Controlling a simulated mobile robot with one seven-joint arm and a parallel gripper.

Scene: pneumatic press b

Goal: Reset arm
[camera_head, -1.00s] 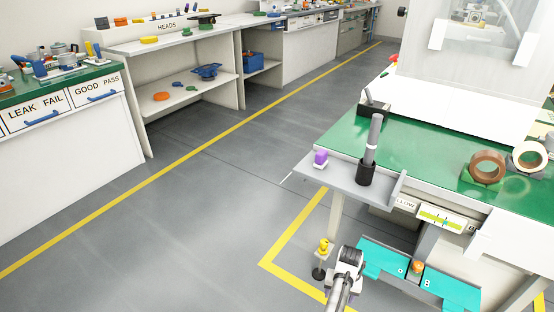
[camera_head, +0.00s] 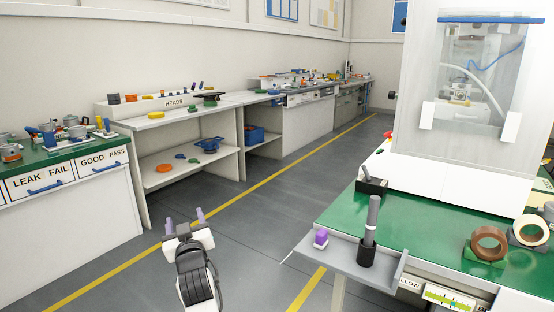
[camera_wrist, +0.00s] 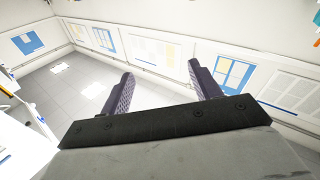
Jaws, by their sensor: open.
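My gripper (camera_head: 184,222) is raised at the lower middle of the head view, above the grey floor and left of the green-topped press table (camera_head: 432,215). Its two purple-grey fingers point up and stand apart, with nothing between them. In the wrist view, my gripper (camera_wrist: 160,90) also shows its fingers spread and empty, facing white walls with posters (camera_wrist: 232,72). It touches nothing that I can see.
The press (camera_head: 470,100) stands on the green table at right. Tape rolls (camera_head: 489,243) lie at right. Shelving (camera_head: 190,165) lines the left; the floor between is clear.

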